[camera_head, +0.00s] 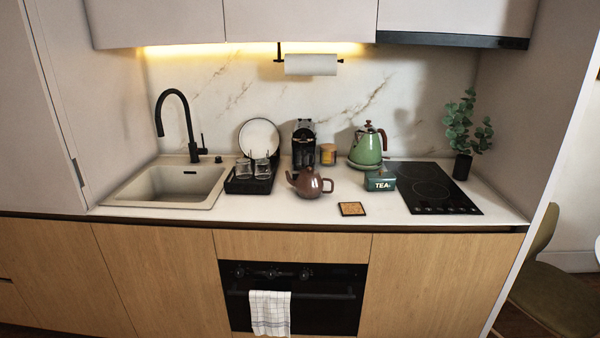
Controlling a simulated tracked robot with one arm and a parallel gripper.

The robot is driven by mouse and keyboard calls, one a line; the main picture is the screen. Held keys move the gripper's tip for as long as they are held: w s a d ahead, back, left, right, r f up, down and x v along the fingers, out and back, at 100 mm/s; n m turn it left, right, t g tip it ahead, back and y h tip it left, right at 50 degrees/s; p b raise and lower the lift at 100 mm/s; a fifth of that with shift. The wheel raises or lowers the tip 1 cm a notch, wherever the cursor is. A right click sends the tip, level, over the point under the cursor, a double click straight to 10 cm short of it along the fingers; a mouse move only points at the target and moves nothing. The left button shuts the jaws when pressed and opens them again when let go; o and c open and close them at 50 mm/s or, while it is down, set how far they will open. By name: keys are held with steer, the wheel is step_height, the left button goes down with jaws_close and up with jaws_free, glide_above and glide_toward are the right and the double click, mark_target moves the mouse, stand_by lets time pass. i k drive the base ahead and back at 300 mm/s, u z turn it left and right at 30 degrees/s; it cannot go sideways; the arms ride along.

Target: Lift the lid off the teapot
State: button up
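A brown teapot (309,184) stands upright on the white counter, right of the dish rack. Its spout points left and its handle is on the right. Its lid (308,171) sits on top of the pot. My gripper is not in view.
A green kettle (366,149), a green TEA box (380,180) and a coaster (352,209) are to the teapot's right. A black dish rack (250,181) with glasses and a plate is on its left. A coffee machine (303,146) stands behind. The counter front (270,209) is clear.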

mark_target(309, 171)
steer(key=u, duration=0.45)
steer(key=i, duration=2.6)
steer(key=z, duration=0.3)
steer(key=i, duration=0.6)
steer(key=z, duration=0.3)
